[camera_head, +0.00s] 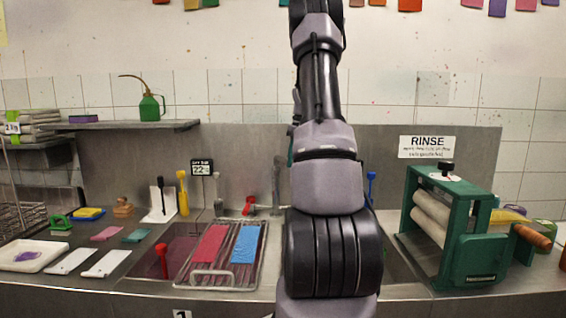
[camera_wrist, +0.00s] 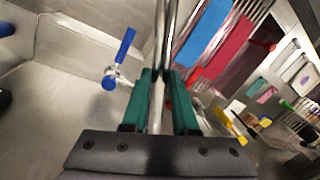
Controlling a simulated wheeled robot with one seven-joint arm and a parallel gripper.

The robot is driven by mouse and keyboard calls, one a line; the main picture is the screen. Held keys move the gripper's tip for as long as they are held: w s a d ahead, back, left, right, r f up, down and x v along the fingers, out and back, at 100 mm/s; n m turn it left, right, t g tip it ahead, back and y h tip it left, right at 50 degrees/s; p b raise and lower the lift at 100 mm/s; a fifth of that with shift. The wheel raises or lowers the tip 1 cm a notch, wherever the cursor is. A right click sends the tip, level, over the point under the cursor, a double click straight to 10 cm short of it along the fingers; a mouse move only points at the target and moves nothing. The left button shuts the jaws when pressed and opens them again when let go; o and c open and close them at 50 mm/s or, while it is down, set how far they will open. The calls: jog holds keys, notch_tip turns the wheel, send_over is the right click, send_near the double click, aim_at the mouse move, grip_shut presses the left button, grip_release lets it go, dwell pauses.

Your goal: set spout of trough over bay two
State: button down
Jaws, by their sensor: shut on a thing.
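The spout, a shiny metal tube (camera_wrist: 167,30), runs from the top of the wrist view down between the green fingers of my gripper (camera_wrist: 161,75). The gripper is shut on it. In the head view my arm hides the gripper and most of the spout. The trough (camera_head: 400,268) is a steel sink in the counter, partly covered by my arm. A bare steel basin (camera_wrist: 75,110) lies left of the spout in the wrist view. A "1" tag shows on the front edge; I cannot make out a bay two tag.
A wire rack (camera_head: 212,280) with a red and a blue strip spans the left basin. A red tap lever (camera_head: 249,206) and blue lever (camera_head: 371,184) stand at the back wall. A green roller press (camera_head: 470,255) stands at the right. Trays and tools crowd the left counter.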

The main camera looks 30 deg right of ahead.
jog(key=shift+d+n+g, duration=0.3)
jog(key=shift+d+n, duration=1)
jog(key=shift+d, duration=0.65)
jog(key=c, duration=0.7)
grip_release()
jog(key=shift+r, duration=0.1)
jog(key=r, duration=0.3)
jog(key=d+r, duration=0.1)
jog(key=r, duration=0.3)
jog(key=d+r, duration=0.1)
jog(key=r, duration=0.2)
jog(key=shift+r, duration=0.2)
